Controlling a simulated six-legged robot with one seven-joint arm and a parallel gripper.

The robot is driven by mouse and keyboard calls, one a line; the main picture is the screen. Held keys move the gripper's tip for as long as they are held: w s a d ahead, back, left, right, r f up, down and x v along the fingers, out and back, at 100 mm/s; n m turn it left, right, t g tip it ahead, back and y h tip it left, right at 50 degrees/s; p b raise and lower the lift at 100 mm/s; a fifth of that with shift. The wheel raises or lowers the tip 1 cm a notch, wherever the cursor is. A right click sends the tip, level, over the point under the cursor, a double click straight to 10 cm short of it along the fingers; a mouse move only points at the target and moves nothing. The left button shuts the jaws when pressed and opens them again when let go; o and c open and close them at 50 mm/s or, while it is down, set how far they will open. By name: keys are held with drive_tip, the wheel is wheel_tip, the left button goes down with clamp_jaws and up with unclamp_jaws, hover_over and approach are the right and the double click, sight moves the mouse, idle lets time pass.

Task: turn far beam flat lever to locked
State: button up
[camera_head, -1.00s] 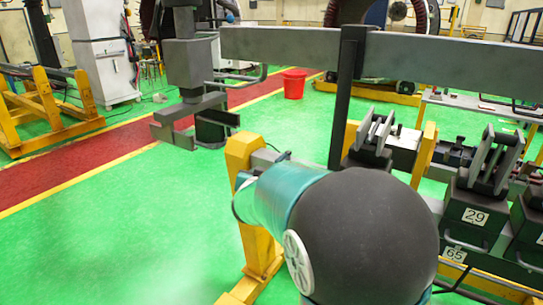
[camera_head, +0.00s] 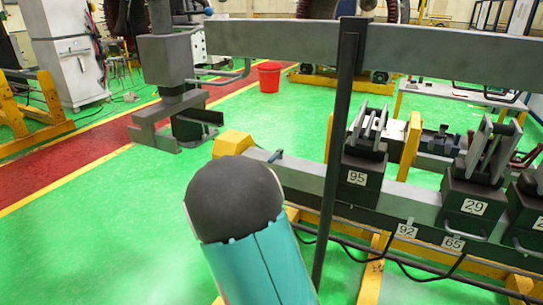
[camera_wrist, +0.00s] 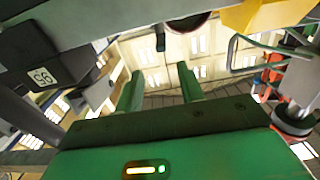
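The grey beam (camera_head: 318,184) with a yellow end cap (camera_head: 233,143) crosses the middle of the head view. A small dark lever-like part (camera_head: 276,156) sits on it near the cap; its lock position cannot be told. In the wrist view a beam (camera_wrist: 110,28) crosses the top, with a yellow part (camera_wrist: 262,14) at the upper right and a bent grey bar (camera_wrist: 233,50) below it. My gripper (camera_wrist: 158,80) shows two green fingers apart with nothing between them, below the beam in the picture. My gripper is not seen in the head view.
Black blocks numbered 95 (camera_head: 357,177) and 29 (camera_head: 473,207) stand along the beam. A higher grey beam (camera_head: 440,57) and a thin dark post (camera_head: 335,160) stand close by. A red bucket (camera_head: 269,77) is behind. Green floor (camera_head: 100,235) at left is clear.

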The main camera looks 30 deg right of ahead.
sight(279, 152)
drive_tip(key=x, duration=1.2)
drive_tip(key=shift+w+d+f, duration=0.2)
drive_tip(key=shift+w, duration=0.15)
clamp_jaws()
